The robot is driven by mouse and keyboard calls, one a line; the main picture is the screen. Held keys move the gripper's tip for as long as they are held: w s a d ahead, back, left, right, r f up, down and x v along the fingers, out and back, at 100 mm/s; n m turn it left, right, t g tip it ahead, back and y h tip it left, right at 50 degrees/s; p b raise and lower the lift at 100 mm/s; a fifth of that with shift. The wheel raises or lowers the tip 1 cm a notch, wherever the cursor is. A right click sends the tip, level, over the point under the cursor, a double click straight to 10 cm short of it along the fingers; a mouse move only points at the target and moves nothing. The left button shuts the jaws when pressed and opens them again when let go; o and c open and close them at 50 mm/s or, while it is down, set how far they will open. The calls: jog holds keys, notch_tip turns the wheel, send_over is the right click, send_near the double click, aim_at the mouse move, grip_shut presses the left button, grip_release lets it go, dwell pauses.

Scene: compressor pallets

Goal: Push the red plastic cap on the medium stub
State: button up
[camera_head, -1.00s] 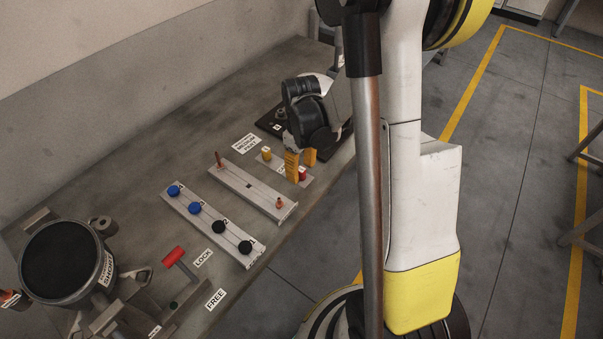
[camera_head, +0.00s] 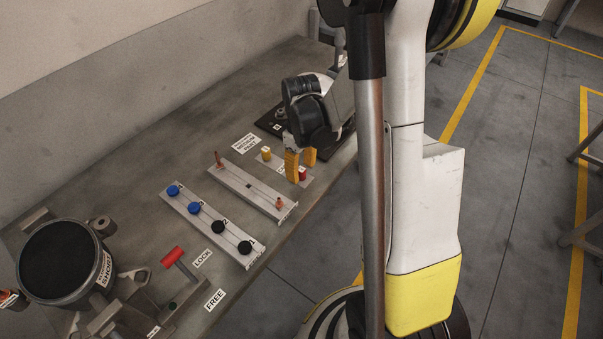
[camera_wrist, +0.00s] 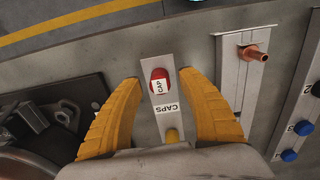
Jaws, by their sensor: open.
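The red cap (camera_head: 302,174) stands on a small light strip labelled CAPS near the front edge of the bench. In the wrist view the red cap (camera_wrist: 160,76) shows its CAP label. My gripper (camera_head: 301,172) is open, with its two orange fingers around the cap's place. In the wrist view my gripper (camera_wrist: 160,80) has a finger on either side of the cap, with gaps left. A copper stub (camera_wrist: 254,53) rises from the neighbouring plate; I cannot tell which stub is the medium one.
A yellow cap (camera_head: 266,153) sits on the same strip (camera_wrist: 164,110). A rail with blue and black knobs (camera_head: 207,221) lies left of the copper-stub plate (camera_head: 248,187). A dark base plate (camera_wrist: 68,128) lies left of the strip in the wrist view. A red-handled lever (camera_head: 174,258) stands far left.

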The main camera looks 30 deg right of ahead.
aim_at(301, 169)
grip_shut()
jog(key=shift+r, duration=0.1)
jog(key=shift+r+p, duration=2.2)
jog(key=shift+r, duration=0.75)
